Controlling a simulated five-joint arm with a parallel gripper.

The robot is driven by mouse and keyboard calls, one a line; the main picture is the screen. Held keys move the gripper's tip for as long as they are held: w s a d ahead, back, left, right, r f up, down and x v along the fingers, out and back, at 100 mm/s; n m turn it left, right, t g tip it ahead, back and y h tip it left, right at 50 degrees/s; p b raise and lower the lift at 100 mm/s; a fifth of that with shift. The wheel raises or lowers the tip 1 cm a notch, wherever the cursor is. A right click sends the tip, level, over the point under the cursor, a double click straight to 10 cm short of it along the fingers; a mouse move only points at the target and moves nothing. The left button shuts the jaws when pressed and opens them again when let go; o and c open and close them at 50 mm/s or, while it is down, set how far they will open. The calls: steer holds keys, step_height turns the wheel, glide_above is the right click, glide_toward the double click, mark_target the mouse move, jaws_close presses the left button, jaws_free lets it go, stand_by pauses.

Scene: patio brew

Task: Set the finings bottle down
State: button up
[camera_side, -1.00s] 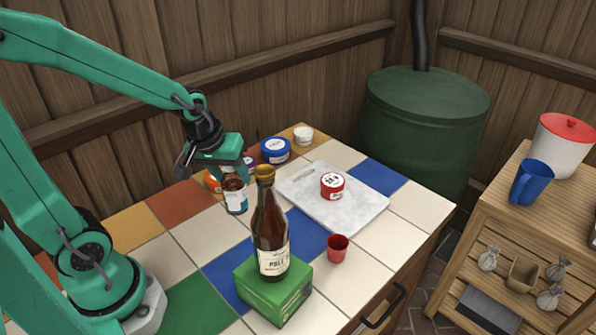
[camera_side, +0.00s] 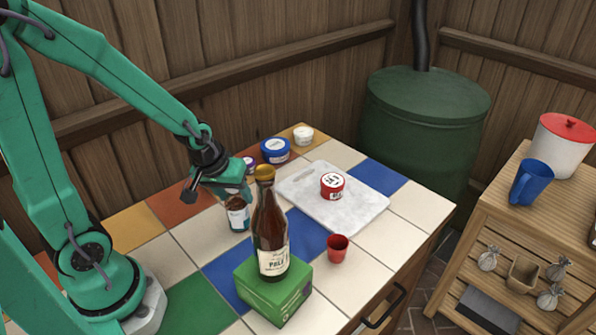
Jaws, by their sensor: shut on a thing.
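The finings bottle (camera_side: 238,216) is a small brown bottle with a white label and a teal band at its base. It is upright, just left of the tall beer bottle. My gripper (camera_side: 232,192) is shut on its top, coming down from the upper left. The gripper hides the bottle's cap. The bottle's base is at or very near the tiled top (camera_side: 206,230); I cannot tell whether it touches.
The tall beer bottle (camera_side: 269,225) stands on a green box (camera_side: 272,293) close to the right. A red cup (camera_side: 337,249) and a white board (camera_side: 305,190) with a red tub (camera_side: 332,186) lie further right. A blue tub (camera_side: 275,151) and a white jar (camera_side: 303,136) are behind. Bare tiles lie left.

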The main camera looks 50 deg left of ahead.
steer(key=shift+f, duration=0.1)
steer(key=o, duration=1.1)
steer(key=shift+o, duration=0.2)
steer(key=v, duration=1.2)
stand_by(0.5)
steer(key=s+d+r+m+t, duration=0.1)
steer(key=s+d+r+m, duration=0.2)
steer(key=r+m, duration=0.3)
steer(key=shift+s+m+t, duration=0.3)
steer(key=shift+s+t, duration=0.1)
steer(key=shift+s, duration=0.4)
